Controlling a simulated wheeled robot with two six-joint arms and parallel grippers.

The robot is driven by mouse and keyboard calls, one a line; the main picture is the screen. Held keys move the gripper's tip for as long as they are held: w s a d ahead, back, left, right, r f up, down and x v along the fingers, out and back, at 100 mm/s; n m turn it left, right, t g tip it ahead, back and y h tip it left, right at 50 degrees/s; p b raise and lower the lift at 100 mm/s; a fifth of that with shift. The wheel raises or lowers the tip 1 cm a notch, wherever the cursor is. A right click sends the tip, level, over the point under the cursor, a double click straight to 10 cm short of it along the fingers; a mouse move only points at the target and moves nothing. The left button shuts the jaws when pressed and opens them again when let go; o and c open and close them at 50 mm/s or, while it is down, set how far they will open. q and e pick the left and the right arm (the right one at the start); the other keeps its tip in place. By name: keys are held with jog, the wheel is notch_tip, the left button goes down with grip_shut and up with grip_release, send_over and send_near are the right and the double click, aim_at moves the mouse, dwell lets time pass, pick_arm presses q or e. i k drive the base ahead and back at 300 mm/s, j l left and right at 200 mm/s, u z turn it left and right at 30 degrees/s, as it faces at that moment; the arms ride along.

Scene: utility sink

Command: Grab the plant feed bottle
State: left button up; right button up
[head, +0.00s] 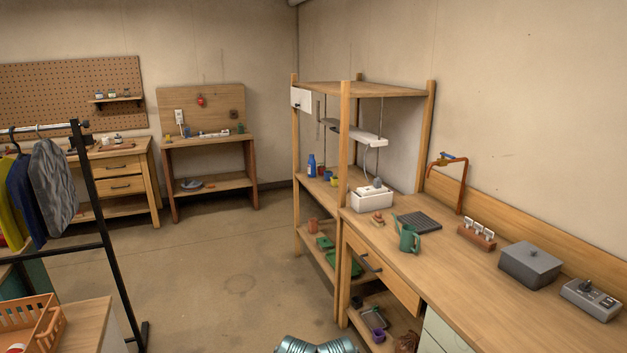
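A blue bottle (311,166) with a pale cap stands upright on the middle shelf of the wooden rack, at its left end. It is the only clear bottle shape on that shelf and may be the plant feed bottle; its label is too small to read. A dark red pot (321,171) and a yellow cup (334,181) stand to its right on the same shelf. Neither gripper can be made out in the head view; only ribbed metallic parts, probably of my own arms, show at the bottom edge, far from the bottle.
The wooden rack (345,140) has upright posts in front of and beside the shelf. A black clothes rail (98,215) stands at left. The floor (230,270) between is clear.

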aim_at(312, 163)
jog(key=i+j+u, duration=0.3)
jog(key=i, duration=0.25)
jog(key=i+u, duration=0.35)
jog(key=i, duration=1.95)
jog(key=i+j+z, duration=0.25)
jog(key=i+z, duration=0.25)
jog(key=i+j+z, duration=0.45)
jog(key=i, duration=0.25)
jog(key=i+j+z, duration=0.2)
jog(key=z, duration=0.2)
jog(key=i+j+z, duration=0.15)
jog(key=j+z, duration=0.2)
jog(key=i+j+z, duration=0.15)
jog(key=j+z, duration=0.25)
jog(key=i+j+z, duration=0.1)
jog(key=j+z, duration=0.15)
jog(key=z, duration=0.15)
jog(key=j+z, duration=0.6)
jog(key=j, duration=0.2)
jog(key=j+z, duration=0.25)
jog(key=j, duration=0.25)
jog(key=k, duration=0.05)
